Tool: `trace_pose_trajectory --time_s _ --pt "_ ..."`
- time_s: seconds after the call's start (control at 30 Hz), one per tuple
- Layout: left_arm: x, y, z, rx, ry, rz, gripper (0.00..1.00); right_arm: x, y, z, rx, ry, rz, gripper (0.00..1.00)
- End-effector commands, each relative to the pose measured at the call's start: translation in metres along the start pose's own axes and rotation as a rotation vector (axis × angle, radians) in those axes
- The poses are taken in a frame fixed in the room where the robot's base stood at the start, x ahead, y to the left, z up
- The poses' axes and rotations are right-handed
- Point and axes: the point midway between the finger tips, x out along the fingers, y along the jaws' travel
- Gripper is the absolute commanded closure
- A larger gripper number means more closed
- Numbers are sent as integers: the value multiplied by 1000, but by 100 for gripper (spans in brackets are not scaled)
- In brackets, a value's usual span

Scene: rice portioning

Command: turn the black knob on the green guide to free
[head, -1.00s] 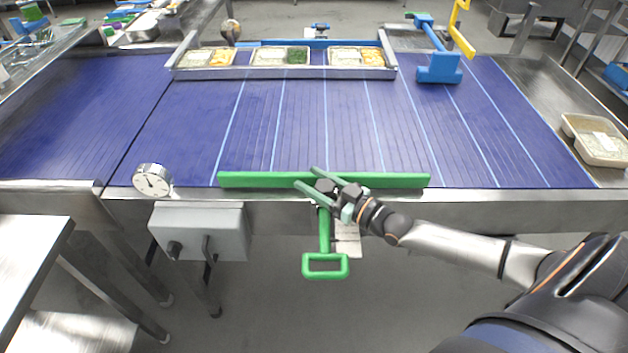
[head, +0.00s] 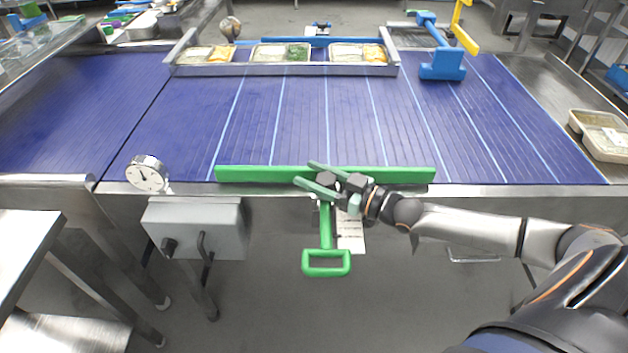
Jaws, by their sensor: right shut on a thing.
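The green guide (head: 250,174) is a long bar lying along the near edge of the blue belt. Its green handle (head: 326,262) hangs down below the edge, ending in a rectangular loop. The black knob (head: 326,181) shows between the fingers of my right gripper (head: 309,174), near the middle of the guide. My right gripper is shut on the knob, with its pale green fingers on either side. The fingers and wrist hide part of the knob and the guide behind it. My left gripper is not in view.
Filled trays (head: 281,54) stand in a metal frame at the far side. The middle of the belt (head: 300,120) is clear.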

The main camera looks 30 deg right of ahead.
Motion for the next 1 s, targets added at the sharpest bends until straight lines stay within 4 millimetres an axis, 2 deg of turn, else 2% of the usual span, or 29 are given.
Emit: trace_pose_trajectory --time_s 0.23,0.27,0.5,0.8,1.0 --pt "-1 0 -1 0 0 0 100 0 0 -1 1 -2 0 99" --pt "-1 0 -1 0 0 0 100 0 0 -1 1 -2 0 40" --pt "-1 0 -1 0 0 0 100 0 0 0 1 -2 1 14" --pt "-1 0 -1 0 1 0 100 -2 0 0 1 -4 1 14" --pt "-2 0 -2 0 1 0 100 -20 0 1 1 -7 1 14"
